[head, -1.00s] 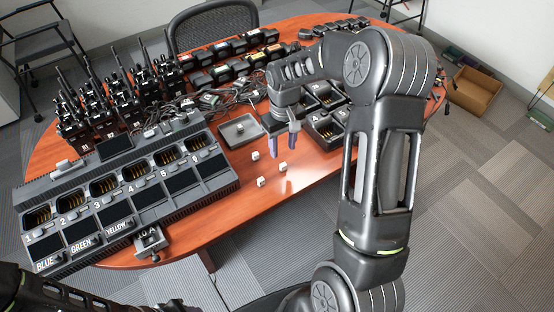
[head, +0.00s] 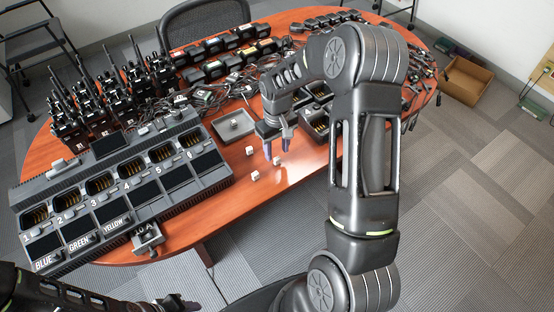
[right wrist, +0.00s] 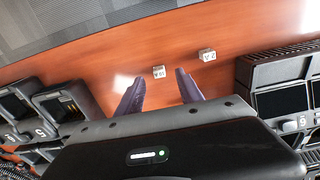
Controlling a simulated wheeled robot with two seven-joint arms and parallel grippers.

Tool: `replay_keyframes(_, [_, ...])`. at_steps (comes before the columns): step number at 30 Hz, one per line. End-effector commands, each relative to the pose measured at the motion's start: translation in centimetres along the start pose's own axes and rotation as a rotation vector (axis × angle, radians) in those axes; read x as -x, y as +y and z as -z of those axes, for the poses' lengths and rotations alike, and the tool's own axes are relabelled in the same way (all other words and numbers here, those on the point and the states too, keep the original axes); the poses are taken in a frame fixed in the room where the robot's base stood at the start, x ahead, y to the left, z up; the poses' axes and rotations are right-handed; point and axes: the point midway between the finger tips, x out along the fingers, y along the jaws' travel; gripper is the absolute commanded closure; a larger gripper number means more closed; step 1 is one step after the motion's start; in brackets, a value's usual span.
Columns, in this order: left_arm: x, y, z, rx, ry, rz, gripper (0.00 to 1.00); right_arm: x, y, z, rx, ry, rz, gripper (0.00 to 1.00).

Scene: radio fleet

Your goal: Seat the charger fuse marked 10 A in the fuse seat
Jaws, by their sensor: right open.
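Three small white fuse cubes lie on the table: one at the back (head: 249,150), one at the front (head: 255,175) and one at the right (head: 277,161). My right gripper (head: 277,153) is open, pointing down just above the right cube. In the right wrist view, a cube (right wrist: 158,72) shows between and just beyond the open fingertips (right wrist: 160,78); its mark looks like 10 A or 15 A. Another cube (right wrist: 207,55), apparently marked 2 A, lies right of the fingers. The fuse seat (head: 148,239), labelled 10 A, is at the table's front edge. My left gripper (head: 176,302) barely shows at the bottom edge.
A multi-bay charger (head: 120,190) fills the table's left side, with radios (head: 110,95) behind it. A grey tray (head: 234,127) sits behind the cubes. More chargers (head: 316,118) stand to the right of the gripper. Bare table surrounds the cubes.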

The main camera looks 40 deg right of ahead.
Motion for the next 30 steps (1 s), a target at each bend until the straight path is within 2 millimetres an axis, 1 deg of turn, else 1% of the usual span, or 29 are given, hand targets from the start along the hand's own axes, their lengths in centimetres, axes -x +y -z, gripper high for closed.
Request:
replay_keyframes(1, [0.6, 0.2, -0.1, 0.001, -0.001, 0.001, 0.61, -0.6, 0.1, -0.1, -0.001, -0.006, 0.001, 0.56])
replay_keyframes(2, [0.8, 0.3, -0.1, 0.001, -0.001, 0.002, 0.61, -1.0, 0.1, -0.1, -0.001, -0.005, 0.001, 0.56])
replay_keyframes(6, [1.0, 0.3, -0.1, 0.002, -0.003, 0.003, 0.61, -3.0, 0.1, 0.0, -0.002, -0.004, 0.001, 0.56])
replay_keyframes(9, [1.0, 0.3, -0.1, 0.003, -0.003, 0.004, 0.61, -3.5, 0.1, 0.1, -0.002, -0.001, 0.0, 0.56])
replay_keyframes(26, [1.0, 0.3, -0.1, 0.002, -0.003, 0.003, 0.61, -3.5, 0.1, 0.1, -0.001, 0.0, 0.0, 0.56])
replay_keyframes(30, [1.0, 0.3, -0.1, 0.002, -0.003, 0.003, 0.61, -3.5, 0.1, 0.1, -0.001, 0.0, 0.0, 0.67])
